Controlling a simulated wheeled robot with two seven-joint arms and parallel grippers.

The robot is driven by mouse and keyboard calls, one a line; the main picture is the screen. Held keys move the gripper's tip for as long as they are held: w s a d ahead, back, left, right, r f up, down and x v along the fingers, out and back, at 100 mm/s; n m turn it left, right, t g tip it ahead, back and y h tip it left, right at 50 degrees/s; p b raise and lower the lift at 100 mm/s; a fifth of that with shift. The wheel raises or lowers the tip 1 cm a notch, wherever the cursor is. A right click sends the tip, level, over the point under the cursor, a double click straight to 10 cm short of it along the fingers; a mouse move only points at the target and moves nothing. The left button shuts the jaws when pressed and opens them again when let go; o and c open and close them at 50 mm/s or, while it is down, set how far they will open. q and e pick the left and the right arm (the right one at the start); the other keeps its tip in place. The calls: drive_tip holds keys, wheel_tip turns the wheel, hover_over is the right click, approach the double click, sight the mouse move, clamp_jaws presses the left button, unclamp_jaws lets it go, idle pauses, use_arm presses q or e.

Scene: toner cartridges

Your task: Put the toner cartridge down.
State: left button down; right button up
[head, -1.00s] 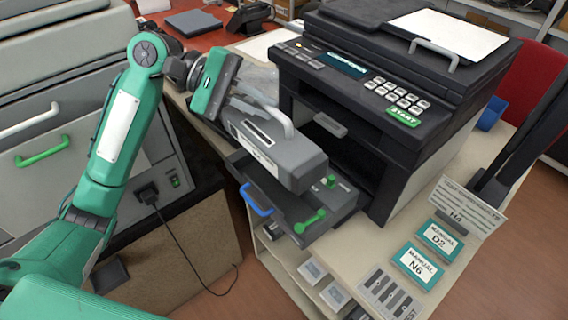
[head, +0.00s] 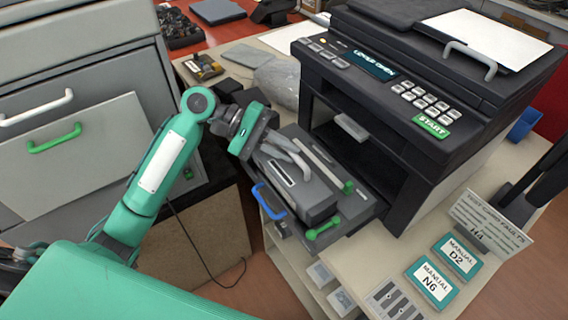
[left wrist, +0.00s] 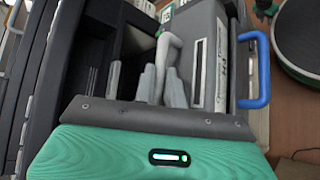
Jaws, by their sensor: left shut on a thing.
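The toner cartridge (head: 292,186) is a grey block with a pale label and a light handle. It sits low at the open drawer (head: 352,220) of the black printer, on the drawer's left side; I cannot tell whether it rests fully on the drawer floor. My left gripper (head: 292,155) is shut on the cartridge's handle. The left wrist view shows the fingers (left wrist: 160,88) around the handle (left wrist: 167,52), with the cartridge (left wrist: 203,55) beside them. The gripper hides part of the cartridge. My right gripper is out of view.
The printer (head: 420,120) stands close on the right. A clear bag (head: 278,82) lies behind. Manuals (head: 432,282) and a fault card (head: 490,222) are at the front right.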

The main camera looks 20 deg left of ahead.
sight(274, 159)
use_arm(q)
drive_tip(key=shift+f, duration=0.45)
wheel_tip(274, 159, down, 4)
drive_tip(key=shift+r, duration=0.1)
drive_tip(key=c, duration=1.5)
unclamp_jaws()
drive_tip(key=shift+o, duration=0.2)
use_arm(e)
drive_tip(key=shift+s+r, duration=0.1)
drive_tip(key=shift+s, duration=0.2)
use_arm(q)
drive_tip(key=shift+a, duration=0.1)
